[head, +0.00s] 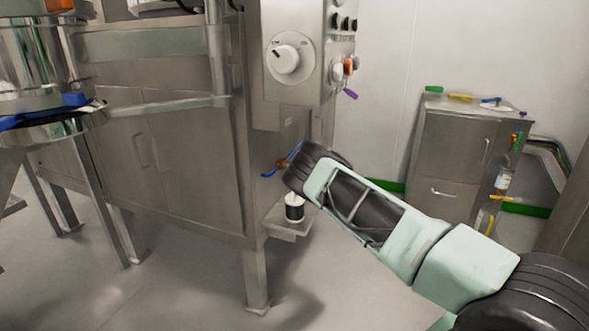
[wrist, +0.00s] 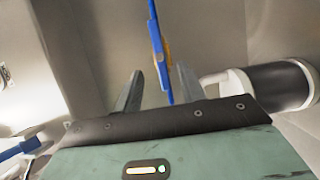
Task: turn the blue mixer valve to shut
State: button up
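The blue mixer valve handle (head: 269,174) is on the side of the steel machine, below the control box. A brass-coloured part sits at its middle. In the head view my wrist hides part of the valve and my fingers. In the wrist view the blue handle (wrist: 156,48) runs nearly upright in the picture, its lower end between the two fingers of my gripper (wrist: 160,72). The fingers are apart, with a gap to the handle on the left and a smaller one on the right. I cannot tell whether either finger touches it.
A control box (head: 299,50) with a white dial and several knobs is above the valve. A black-and-white cylinder (head: 294,209) stands on a small shelf below; it also shows at right in the wrist view (wrist: 284,86). A steel cabinet (head: 450,150) stands at the back right.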

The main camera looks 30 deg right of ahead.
jog(key=x, duration=0.7)
jog(key=shift+w+b, duration=0.2)
jog(key=shift+b, duration=0.2)
grip_shut()
